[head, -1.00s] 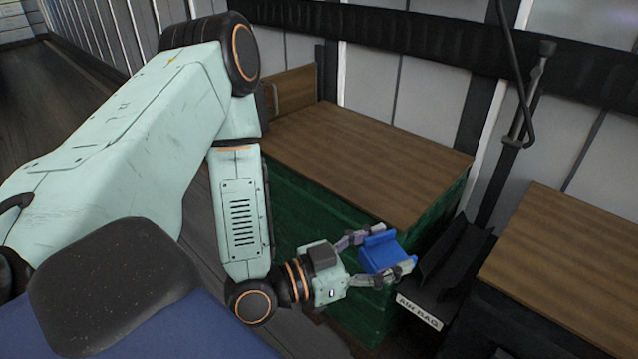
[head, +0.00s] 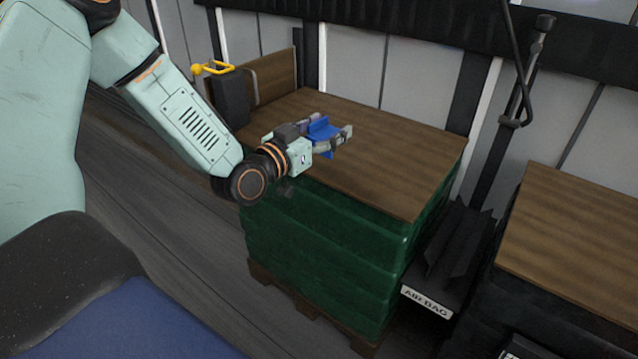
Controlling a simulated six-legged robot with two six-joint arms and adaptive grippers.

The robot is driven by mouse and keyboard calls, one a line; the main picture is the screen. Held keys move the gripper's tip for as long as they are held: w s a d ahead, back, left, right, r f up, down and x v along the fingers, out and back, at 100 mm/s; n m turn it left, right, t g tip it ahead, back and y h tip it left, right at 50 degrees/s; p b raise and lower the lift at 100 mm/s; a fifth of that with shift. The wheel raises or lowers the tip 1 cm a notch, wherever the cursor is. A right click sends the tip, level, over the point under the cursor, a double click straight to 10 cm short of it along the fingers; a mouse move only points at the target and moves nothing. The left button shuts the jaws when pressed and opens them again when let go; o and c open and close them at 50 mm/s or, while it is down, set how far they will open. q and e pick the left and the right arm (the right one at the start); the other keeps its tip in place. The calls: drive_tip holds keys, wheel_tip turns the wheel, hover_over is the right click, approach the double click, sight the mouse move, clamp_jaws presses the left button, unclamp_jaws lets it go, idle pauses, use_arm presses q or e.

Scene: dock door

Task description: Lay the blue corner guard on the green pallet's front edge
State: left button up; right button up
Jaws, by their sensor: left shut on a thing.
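The blue corner guard (head: 319,130) is held between the fingers of my left gripper (head: 333,138), which is shut on it. In the head view, gripper and guard appear over the front left part of the green pallet's wooden top (head: 380,150). I cannot tell whether the guard touches the top. The green pallet load (head: 330,250) is a green-wrapped stack on a wooden base, and its front top edge runs below and right of the gripper. My right gripper is not in view.
A black box with a yellow handle (head: 213,69) stands behind my left wrist, near a wooden board (head: 275,75). A black holder labelled AIR BAG (head: 427,301) fills the gap before another wood-topped stack (head: 580,235) at right. A dark bar (head: 515,120) hangs by the wall.

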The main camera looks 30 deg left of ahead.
use_arm(q)
drive_tip(key=shift+w+a+r+n+y, duration=0.2)
drive_tip(key=shift+w+a+r+y, duration=0.2)
drive_tip(key=shift+a, duration=0.2)
drive_tip(key=shift+w+a+r+n+y, duration=0.25)
drive_tip(key=shift+w+a+y, duration=0.1)
drive_tip(key=shift+a, duration=0.2)
drive_tip(key=b, duration=0.3)
hover_over(319, 174)
wheel_tip(319, 174, down, 5)
drive_tip(key=shift+f, duration=0.2)
drive_tip(key=shift+f+b, duration=1.4)
drive_tip(key=shift+f, duration=0.85)
drive_tip(key=shift+w, duration=0.15)
drive_tip(key=shift+f, duration=0.1)
drive_tip(key=shift+f+b, duration=0.35)
drive_tip(key=shift+f, duration=0.15)
